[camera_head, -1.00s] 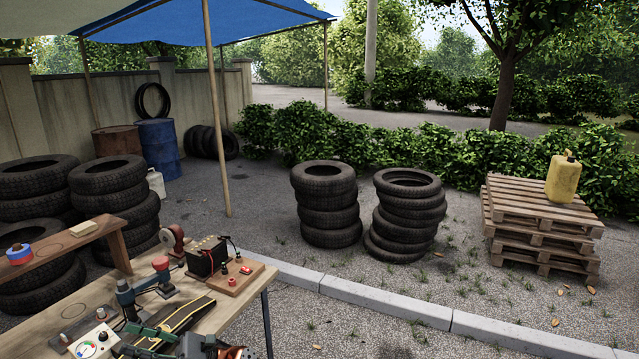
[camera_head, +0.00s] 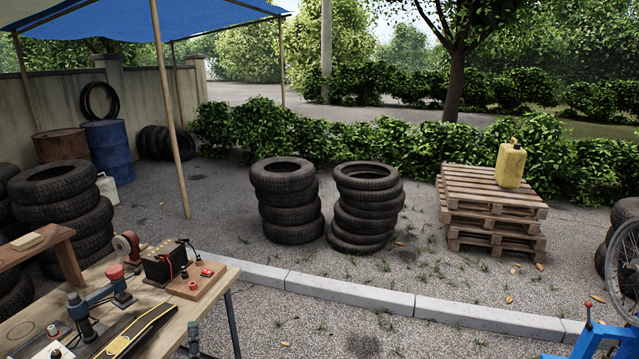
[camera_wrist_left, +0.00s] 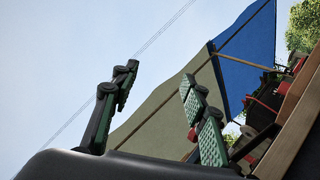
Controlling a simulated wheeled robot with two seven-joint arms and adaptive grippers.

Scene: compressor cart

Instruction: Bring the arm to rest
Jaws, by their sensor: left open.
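My left gripper (camera_wrist_left: 160,80) shows in the left wrist view with its two green-padded fingers apart and nothing between them. Sky and canopy lie behind the fingers. In the head view only a small grey piece, perhaps of my left gripper, shows at the bottom edge beside the workbench (camera_head: 215,292); the rest is out of frame. My right gripper is in neither view.
On the bench are a battery (camera_head: 163,264) on a wooden board, a red-topped tool (camera_head: 116,283) and a black-and-yellow strip (camera_head: 135,330). Tyre stacks (camera_head: 285,200), pallets (camera_head: 492,205) with a yellow can (camera_head: 510,166), and a blue frame (camera_head: 600,340) stand beyond.

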